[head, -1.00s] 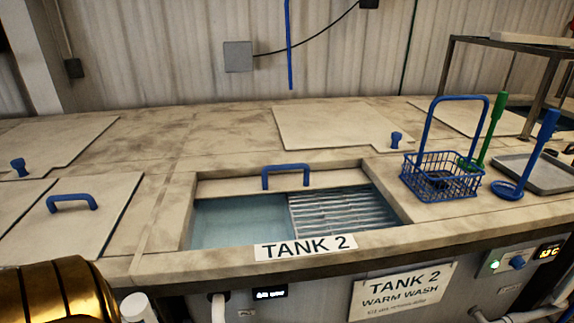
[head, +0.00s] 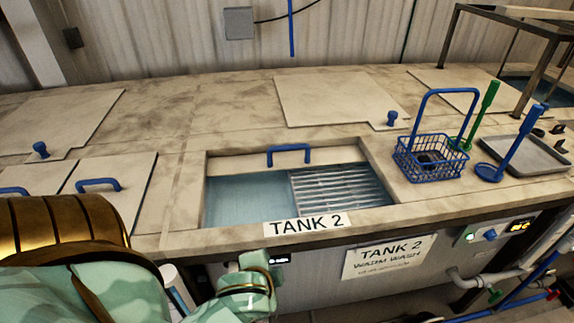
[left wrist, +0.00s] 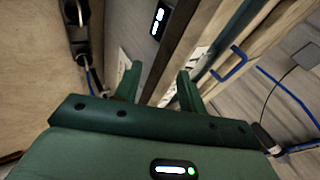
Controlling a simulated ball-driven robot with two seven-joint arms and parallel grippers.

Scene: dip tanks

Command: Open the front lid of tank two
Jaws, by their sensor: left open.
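Tank two (head: 360,240) stands in front of me in the head view, with its name on the front edge. Its front opening shows water (head: 245,200) at left and a slatted rack (head: 335,187) at right. The front lid (head: 240,162) shows as a pale strip at the back of this opening, with a blue handle (head: 289,148) on it. My left gripper is open and empty in the left wrist view (left wrist: 160,88). In the head view my left arm reaches in below the tank's front edge, clear of the handle; the fingertips are unclear there. My right gripper is not in view.
A blue wire basket (head: 430,160) stands right of the opening, beside a green-handled tool (head: 487,105), a blue-handled tool (head: 520,140) and a grey tray (head: 530,155). A closed rear lid (head: 335,98) lies behind. Pipes (head: 480,280) run below the front edge at right.

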